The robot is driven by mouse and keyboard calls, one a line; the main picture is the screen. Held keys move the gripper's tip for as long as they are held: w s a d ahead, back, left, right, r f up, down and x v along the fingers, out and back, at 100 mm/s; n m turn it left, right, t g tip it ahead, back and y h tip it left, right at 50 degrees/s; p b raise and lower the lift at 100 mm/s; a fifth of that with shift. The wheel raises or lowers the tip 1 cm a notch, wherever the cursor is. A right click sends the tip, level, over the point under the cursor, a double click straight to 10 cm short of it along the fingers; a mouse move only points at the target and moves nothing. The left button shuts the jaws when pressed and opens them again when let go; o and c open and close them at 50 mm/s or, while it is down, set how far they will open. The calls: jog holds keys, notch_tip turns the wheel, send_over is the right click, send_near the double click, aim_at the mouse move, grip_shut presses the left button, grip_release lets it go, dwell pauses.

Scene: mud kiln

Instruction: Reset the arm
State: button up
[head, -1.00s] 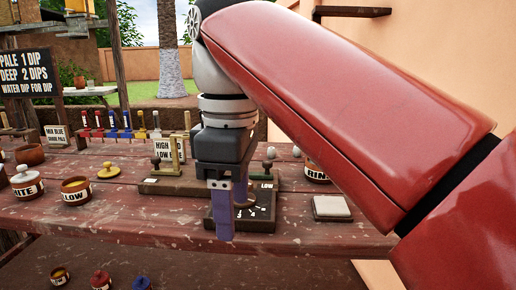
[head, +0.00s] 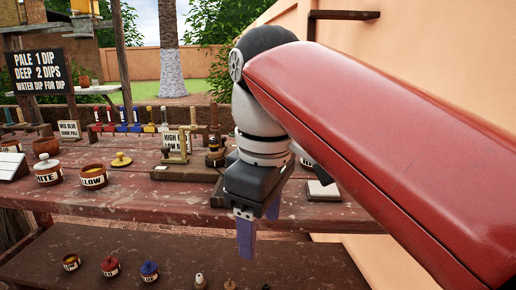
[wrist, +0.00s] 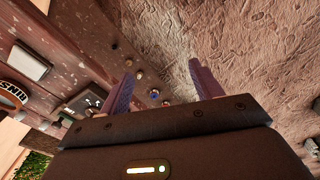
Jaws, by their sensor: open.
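My gripper (head: 259,232) hangs at the front edge of the red wooden table (head: 120,203), pointing down. Its two purple fingers are apart with nothing between them. In the wrist view my gripper (wrist: 162,74) also shows spread and empty, with the ground and small objects far beyond the fingertips. My wrist hides part of the table's middle and a dark board on it.
A pale square tile (head: 322,190) lies right of my wrist. A lower shelf (head: 180,262) holds several small pots. An orange wall (head: 430,75) rises at right.

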jog(key=s+d+f+m+t, duration=0.2)
jog(key=d+f+m, duration=0.4)
jog(key=f, duration=0.4)
jog(key=s+d+f+m+t, duration=0.2)
jog(key=d+f+m, duration=0.4)
jog(key=d+f, duration=0.3)
jog(key=shift+s+f+m, duration=0.3)
jog(key=shift+f+m, duration=0.1)
jog(key=shift+f, duration=0.4)
